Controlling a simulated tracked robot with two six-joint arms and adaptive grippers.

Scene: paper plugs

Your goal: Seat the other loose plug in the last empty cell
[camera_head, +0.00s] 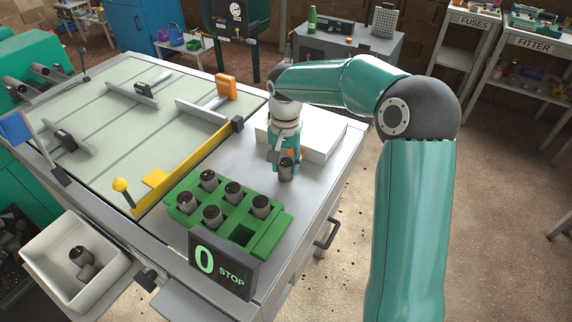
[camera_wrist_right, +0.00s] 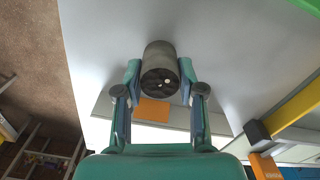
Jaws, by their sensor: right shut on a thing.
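A grey cylindrical plug (camera_head: 286,172) is held upright in my right gripper (camera_head: 284,160), which is shut on it over the grey tabletop, behind the rack. In the right wrist view the plug (camera_wrist_right: 159,68) sits between the two fingers of my right gripper (camera_wrist_right: 160,76). I cannot tell whether its base touches the table. The green rack (camera_head: 272,238) holds several grey plugs, among them one in the back corner (camera_head: 209,180) and one at the right (camera_head: 261,205). One cell (camera_head: 241,235) at the front right is empty. My left gripper is not in view.
A black "0 STOP" sign (camera_head: 222,266) stands close in front of the empty cell. A white stack (camera_head: 322,134) lies behind the gripper. A yellow bar (camera_head: 188,165) runs left of the rack. A white bin (camera_head: 62,233) holding dark cylinders sits lower left.

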